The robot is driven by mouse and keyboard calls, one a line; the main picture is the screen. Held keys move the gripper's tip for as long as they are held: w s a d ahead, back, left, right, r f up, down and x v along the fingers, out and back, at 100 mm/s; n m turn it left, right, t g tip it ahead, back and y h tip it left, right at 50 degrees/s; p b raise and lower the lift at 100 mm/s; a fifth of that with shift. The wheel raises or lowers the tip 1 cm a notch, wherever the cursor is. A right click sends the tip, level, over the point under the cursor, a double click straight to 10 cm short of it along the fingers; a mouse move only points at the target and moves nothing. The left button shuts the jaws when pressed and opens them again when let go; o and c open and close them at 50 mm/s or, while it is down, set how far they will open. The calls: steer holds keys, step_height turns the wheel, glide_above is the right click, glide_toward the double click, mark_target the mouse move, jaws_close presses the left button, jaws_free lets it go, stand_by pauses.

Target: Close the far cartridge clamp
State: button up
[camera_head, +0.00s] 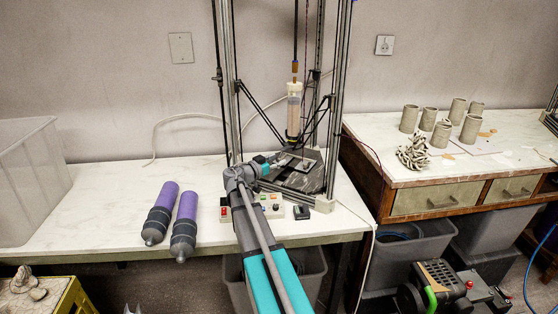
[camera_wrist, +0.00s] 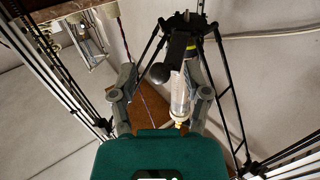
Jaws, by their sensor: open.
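The clay cartridge (camera_head: 294,112), a pale tube with a brown fill, hangs upright inside the delta printer frame. In the wrist view the cartridge (camera_wrist: 180,98) lies between my fingers in the picture, apart from them. A black clamp lever (camera_wrist: 178,50) with a round knob (camera_wrist: 160,73) sits at its upper end and points toward the camera. I cannot tell whether the clamp is fully open. My gripper (camera_wrist: 160,80) is open and empty, with one finger on each side of the knob. In the head view my gripper (camera_head: 280,163) is below the cartridge, inside the frame.
Printer posts (camera_head: 228,90) and thin black rods surround my gripper. Two purple cartridges (camera_head: 187,208) lie on the white table (camera_head: 110,215) to the left. A control box (camera_head: 272,205) stands at the front. Clay cups (camera_head: 441,133) stand on the right bench.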

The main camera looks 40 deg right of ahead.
steer(key=shift+d, duration=0.45)
jaws_close()
